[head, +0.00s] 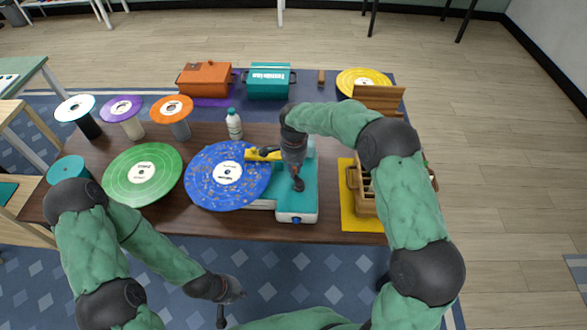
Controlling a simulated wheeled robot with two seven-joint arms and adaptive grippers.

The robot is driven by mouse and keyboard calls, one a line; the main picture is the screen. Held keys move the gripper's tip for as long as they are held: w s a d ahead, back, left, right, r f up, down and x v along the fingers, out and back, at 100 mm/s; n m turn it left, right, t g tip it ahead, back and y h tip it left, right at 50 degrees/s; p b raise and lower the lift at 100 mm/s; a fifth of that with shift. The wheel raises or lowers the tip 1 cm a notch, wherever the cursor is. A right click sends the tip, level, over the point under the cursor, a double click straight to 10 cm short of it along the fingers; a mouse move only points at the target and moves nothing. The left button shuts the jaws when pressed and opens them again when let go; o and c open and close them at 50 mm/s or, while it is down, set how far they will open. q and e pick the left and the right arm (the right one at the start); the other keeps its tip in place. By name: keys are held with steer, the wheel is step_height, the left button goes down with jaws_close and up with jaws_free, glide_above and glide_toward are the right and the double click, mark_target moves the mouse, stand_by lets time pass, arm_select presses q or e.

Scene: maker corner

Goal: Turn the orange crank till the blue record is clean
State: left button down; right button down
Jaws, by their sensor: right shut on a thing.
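The blue record (205,185) lies flat at the teal and white machine (297,212). Its surface is covered with small orange-brown specks around a white label. A yellow arm (257,155) reaches over the record's upper right edge. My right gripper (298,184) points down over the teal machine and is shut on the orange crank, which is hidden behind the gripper. My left gripper (230,304) hangs in front of the table, away from the record; its fingers are too small to tell open or shut.
A green record (142,188) lies left of the blue one. White, purple and orange discs stand on holders behind it. A white bottle (234,124) stands behind the blue record. Orange (205,79) and teal (268,82) boxes are at the back. A wooden crate (365,200) stands right on a yellow mat.

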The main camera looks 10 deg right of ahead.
mark_target(294, 167)
steer(key=c, duration=1.2)
jaws_free()
step_height(294, 167, up, 12)
